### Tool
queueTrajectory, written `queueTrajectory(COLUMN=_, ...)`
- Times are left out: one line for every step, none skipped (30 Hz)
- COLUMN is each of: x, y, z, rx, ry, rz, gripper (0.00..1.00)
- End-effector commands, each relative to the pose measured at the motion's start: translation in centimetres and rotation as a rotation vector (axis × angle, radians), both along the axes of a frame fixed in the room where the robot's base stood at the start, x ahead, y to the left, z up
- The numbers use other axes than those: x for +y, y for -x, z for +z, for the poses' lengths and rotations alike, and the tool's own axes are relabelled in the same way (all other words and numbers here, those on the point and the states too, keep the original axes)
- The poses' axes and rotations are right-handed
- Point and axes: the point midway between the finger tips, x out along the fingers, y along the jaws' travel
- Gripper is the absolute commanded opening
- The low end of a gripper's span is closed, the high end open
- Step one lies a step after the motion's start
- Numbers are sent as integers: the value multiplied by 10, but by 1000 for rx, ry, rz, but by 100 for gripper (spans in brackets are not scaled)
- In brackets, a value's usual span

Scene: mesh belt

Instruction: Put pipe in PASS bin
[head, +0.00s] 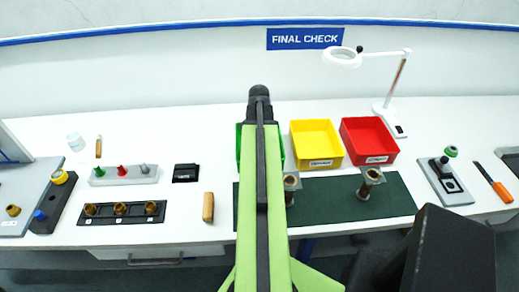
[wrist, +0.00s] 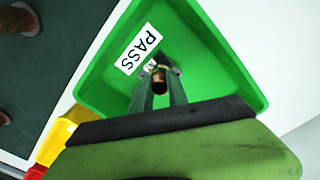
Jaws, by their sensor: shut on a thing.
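The green PASS bin (wrist: 215,50) fills the middle of the wrist view, with its white PASS label (wrist: 138,49) beside my fingertips. In the head view only slivers of the green bin (head: 239,142) show on either side of my arm. My gripper (wrist: 159,75) is over the bin in the wrist view. It is shut on a brown pipe (wrist: 159,87), seen end-on and partly hidden between the fingers. How high the pipe is above the bin floor I cannot tell. The fingertips are hidden in the head view.
A yellow bin (head: 315,142) and a red bin (head: 368,140) stand right of the green one. Two flanged pipes, one (head: 291,187) beside my arm and one (head: 369,180) farther right, stand on the dark green mat (head: 335,203). A magnifier lamp (head: 390,110) stands behind right.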

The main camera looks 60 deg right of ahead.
Motion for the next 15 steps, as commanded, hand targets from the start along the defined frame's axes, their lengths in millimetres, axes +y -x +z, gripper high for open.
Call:
queueTrajectory(x=0, y=0, z=1, rx=0, ry=0, rz=0, gripper=0)
queueTrajectory(x=0, y=0, z=1, rx=0, ry=0, rz=0, gripper=0)
queueTrajectory(x=0, y=0, z=-1, rx=0, ry=0, rz=0, gripper=0)
queueTrajectory(x=0, y=0, z=-2, rx=0, ry=0, rz=0, gripper=0)
queueTrajectory(x=0, y=0, z=-3, rx=0, ry=0, rz=1, gripper=0)
queueTrajectory(x=0, y=0, z=-3, rx=0, ry=0, rz=1, gripper=22)
queueTrajectory(x=0, y=0, z=-2, rx=0, ry=0, rz=1, gripper=26)
queueTrajectory(x=0, y=0, z=-2, rx=0, ry=0, rz=1, gripper=30)
queueTrajectory(x=0, y=0, z=-2, rx=0, ry=0, rz=1, gripper=35)
queueTrajectory(x=0, y=0, z=-2, rx=0, ry=0, rz=1, gripper=39)
queueTrajectory(x=0, y=0, z=-2, rx=0, ry=0, rz=1, gripper=41)
queueTrajectory(x=0, y=0, z=-2, rx=0, ry=0, rz=1, gripper=41)
queueTrajectory(x=0, y=0, z=-2, rx=0, ry=0, rz=1, gripper=41)
queueTrajectory(x=0, y=0, z=-2, rx=0, ry=0, rz=1, gripper=41)
queueTrajectory(x=0, y=0, z=-2, rx=0, ry=0, rz=1, gripper=41)
